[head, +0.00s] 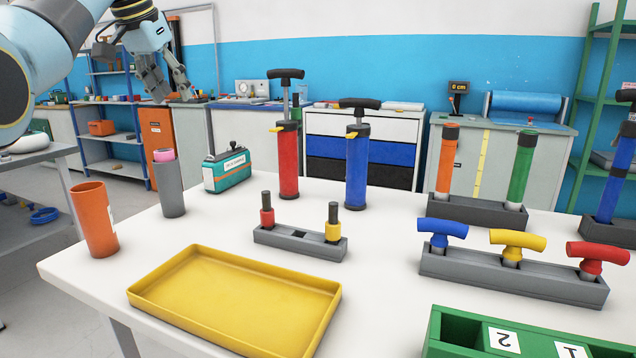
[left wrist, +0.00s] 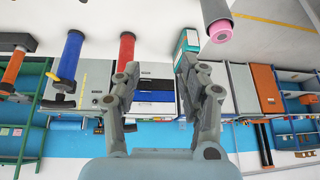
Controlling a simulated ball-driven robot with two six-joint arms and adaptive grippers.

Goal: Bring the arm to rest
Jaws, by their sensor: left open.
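My left arm comes in from the upper left of the head view. Its gripper (head: 167,85) is raised above the back left of the white table (head: 225,233), clear of everything on it. The two fingers stand apart with nothing between them. The left wrist view also shows the open fingers (left wrist: 163,88), with the scene upside down behind them. My right gripper is in neither view.
A grey tube with a pink roll (head: 168,185) and an orange cup (head: 95,218) stand below the gripper. Red (head: 288,160) and blue (head: 357,168) pumps, a teal box (head: 227,170), a yellow tray (head: 235,295) and several racks fill the table.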

